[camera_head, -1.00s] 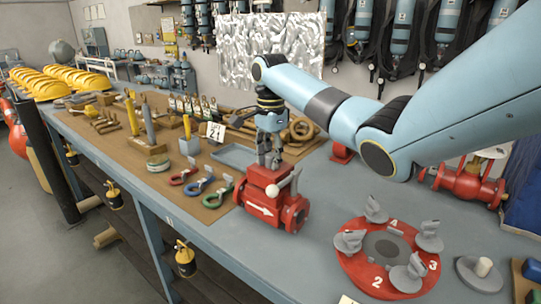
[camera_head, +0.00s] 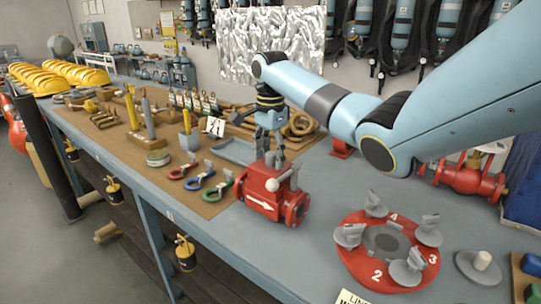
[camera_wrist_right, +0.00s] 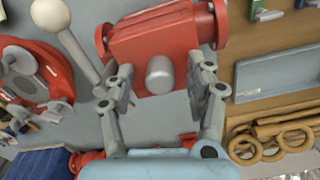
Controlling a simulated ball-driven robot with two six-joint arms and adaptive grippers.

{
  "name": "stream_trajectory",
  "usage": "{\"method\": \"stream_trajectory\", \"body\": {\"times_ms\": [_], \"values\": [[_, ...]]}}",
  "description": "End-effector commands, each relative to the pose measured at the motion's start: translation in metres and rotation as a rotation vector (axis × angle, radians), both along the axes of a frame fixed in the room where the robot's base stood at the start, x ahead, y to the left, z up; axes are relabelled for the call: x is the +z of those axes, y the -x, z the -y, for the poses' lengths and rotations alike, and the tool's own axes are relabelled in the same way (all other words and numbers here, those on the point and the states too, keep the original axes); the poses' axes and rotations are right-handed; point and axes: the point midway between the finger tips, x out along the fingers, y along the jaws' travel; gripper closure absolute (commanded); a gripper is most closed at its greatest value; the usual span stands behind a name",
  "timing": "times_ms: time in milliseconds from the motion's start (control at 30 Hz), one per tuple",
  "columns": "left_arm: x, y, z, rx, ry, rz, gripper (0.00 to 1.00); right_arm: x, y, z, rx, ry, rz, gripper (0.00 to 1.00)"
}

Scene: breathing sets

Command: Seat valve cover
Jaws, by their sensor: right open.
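A red valve body (camera_head: 275,193) with a white arrow on its side stands on the blue-grey bench. A grey stub rises from the middle of its red top (camera_wrist_right: 135,45), and a lever with a white ball knob (camera_head: 272,185) shows at its side. My right gripper (camera_head: 268,158) is open just above the valve top. In the right wrist view, the grey stub (camera_wrist_right: 159,76) lies between its two spread fingers, with a gap on each side. The seam between cover and body is too small to judge. My left gripper is out of view.
A red numbered ring (camera_head: 352,265) with several grey winged pieces sits to the right. Red, blue and green shackles (camera_head: 200,181) lie left of the valve. A shallow blue-grey tray (camera_head: 236,152) is behind.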

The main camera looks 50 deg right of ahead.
Motion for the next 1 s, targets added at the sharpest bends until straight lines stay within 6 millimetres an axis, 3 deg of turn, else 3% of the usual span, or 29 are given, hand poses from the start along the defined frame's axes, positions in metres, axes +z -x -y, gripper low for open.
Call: {"method": "stream_trajectory", "body": {"times_ms": [400,1000], "values": [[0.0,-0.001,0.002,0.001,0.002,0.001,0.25,0.065,-0.001,0.001,0.001,0.001,0.004,0.45],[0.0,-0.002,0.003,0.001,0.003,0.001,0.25,0.072,-0.001,0.0,0.0,0.0,0.001,0.45]]}}
